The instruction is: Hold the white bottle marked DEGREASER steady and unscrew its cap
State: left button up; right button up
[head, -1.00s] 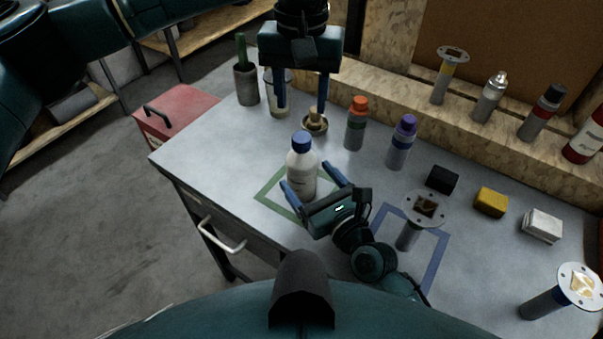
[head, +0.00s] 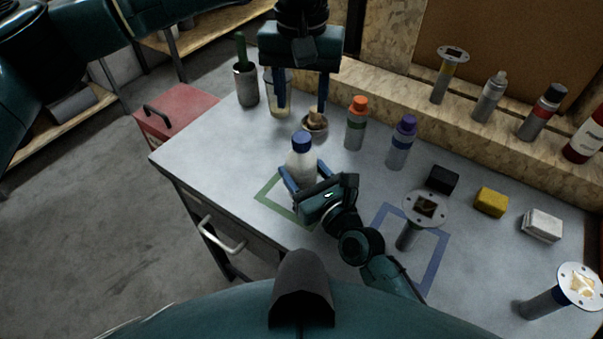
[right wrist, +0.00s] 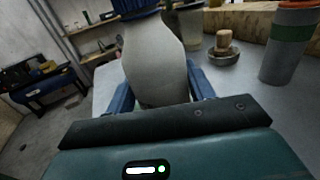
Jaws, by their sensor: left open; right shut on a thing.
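The white bottle (head: 299,167) with a blue cap (head: 301,141) stands upright at the green outlined square (head: 268,196) on the grey bench. My right gripper (head: 304,182) is shut on the bottle's body, one finger on each side. In the right wrist view the bottle (right wrist: 155,65) fills the space between the blue fingers, and the cap's lower edge shows at the top. The marking on the bottle is not readable. My left gripper (head: 302,108) is open and empty, pointing down above the bench, beyond the cap and apart from it.
A small dish with a brush (head: 315,125) sits just behind the bottle. An orange-capped bottle (head: 355,125) and a purple-capped bottle (head: 401,143) stand to the right. A flanged post (head: 408,235) stands near the blue outline (head: 437,258). A beaker (head: 279,104) stands behind the left gripper.

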aim_at(302, 137)
jog(key=c, duration=0.9)
pick_arm(q)
jog(key=shift+m, duration=0.4)
pick_arm(e)
grip_shut()
pick_arm(q)
jog(key=m, duration=0.3)
jog(key=shift+f+m, duration=0.15)
jog(key=shift+m, duration=0.15)
notch_tip(302, 137, down, 8)
jog(key=shift+r, duration=0.15)
